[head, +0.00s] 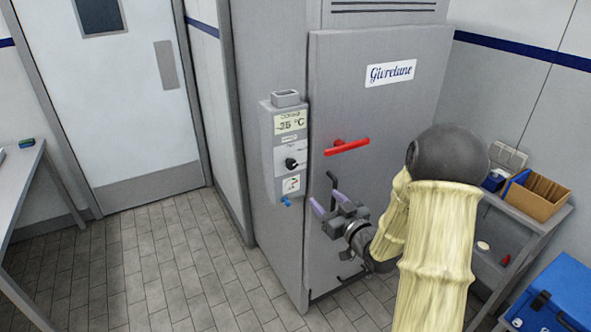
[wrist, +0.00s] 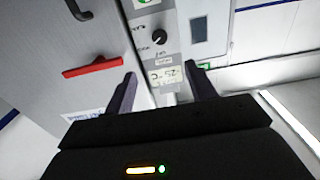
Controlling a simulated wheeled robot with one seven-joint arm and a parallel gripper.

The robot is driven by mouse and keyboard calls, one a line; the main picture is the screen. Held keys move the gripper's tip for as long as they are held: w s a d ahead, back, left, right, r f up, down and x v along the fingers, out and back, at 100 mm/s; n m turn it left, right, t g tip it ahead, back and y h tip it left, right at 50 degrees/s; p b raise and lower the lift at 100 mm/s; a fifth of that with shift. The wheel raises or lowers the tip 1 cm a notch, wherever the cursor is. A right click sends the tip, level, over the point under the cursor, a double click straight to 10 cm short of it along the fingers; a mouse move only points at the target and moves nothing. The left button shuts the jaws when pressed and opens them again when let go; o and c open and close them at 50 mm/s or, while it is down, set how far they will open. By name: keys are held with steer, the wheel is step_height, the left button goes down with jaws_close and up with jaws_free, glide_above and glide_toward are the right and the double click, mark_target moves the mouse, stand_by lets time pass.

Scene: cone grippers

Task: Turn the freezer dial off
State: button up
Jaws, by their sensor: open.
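The freezer dial (head: 291,163) is a small black knob on the grey control box (head: 268,150) fixed to the freezer's left side. It also shows in the wrist view (wrist: 159,37), upside down above a small display. My gripper (head: 324,200) is in front of the freezer, below and right of the dial in the head view. Its two purple fingers are apart, with nothing between them. In the wrist view the open fingers (wrist: 160,90) point toward the control box, and the dial is beyond them, untouched.
The freezer door (head: 385,130) is shut, with a red handle (head: 347,146) near the box. A side table (head: 500,262) with boxes and a blue cooler (head: 555,295) stand right. The tiled floor at left is clear.

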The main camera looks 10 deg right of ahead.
mark_target(293, 167)
steer(key=shift+w, duration=0.1)
steer(key=p+x, duration=0.6)
steer(key=x, duration=1.1)
steer(key=shift+w, duration=0.1)
steer(key=shift+f, duration=0.1)
steer(key=c, duration=1)
